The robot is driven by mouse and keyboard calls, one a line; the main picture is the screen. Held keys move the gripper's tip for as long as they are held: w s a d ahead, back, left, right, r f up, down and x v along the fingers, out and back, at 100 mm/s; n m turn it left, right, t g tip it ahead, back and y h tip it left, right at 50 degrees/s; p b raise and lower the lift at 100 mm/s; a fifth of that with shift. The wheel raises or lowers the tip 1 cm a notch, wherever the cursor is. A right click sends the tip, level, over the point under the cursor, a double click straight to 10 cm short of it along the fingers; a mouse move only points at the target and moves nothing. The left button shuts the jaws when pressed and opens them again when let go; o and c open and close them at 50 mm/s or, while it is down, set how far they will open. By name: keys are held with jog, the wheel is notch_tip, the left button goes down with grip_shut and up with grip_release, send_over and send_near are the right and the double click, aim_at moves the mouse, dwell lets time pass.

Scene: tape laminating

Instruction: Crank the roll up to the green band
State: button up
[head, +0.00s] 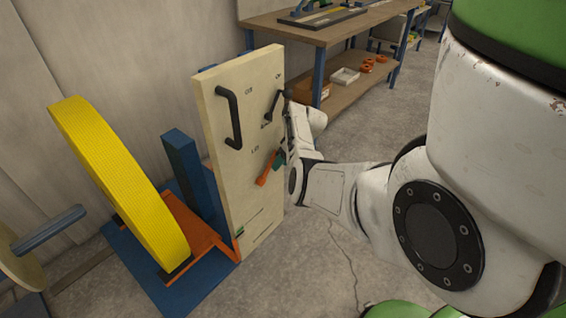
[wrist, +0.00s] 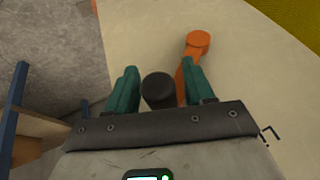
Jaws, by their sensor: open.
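The cream panel (head: 245,160) stands upright beside a big yellow roll (head: 120,180). An orange crank (head: 266,169) sits on the panel's face. In the wrist view the crank's orange arm (wrist: 198,44) runs from a round hub down toward a dark round knob (wrist: 158,90). My gripper (head: 281,158) is at the crank, with teal fingers. In the wrist view the fingers are apart, one on each side of the knob, with a gap visible at the left finger. The right finger covers part of the orange arm. A small green mark (head: 240,232) shows low on the panel.
Two dark handles, one long (head: 229,118) and one short (head: 272,105), stick out from the panel above the crank. A workbench (head: 325,30) with a lower shelf stands behind. The roll's blue base (head: 150,285) lies at left. Open floor is in front of the panel.

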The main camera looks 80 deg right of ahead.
jog(key=p+v, duration=0.2)
jog(key=v, duration=0.8)
jog(key=shift+s+r, duration=0.2)
jog(key=shift+r, duration=0.1)
jog(key=shift+f, duration=0.1)
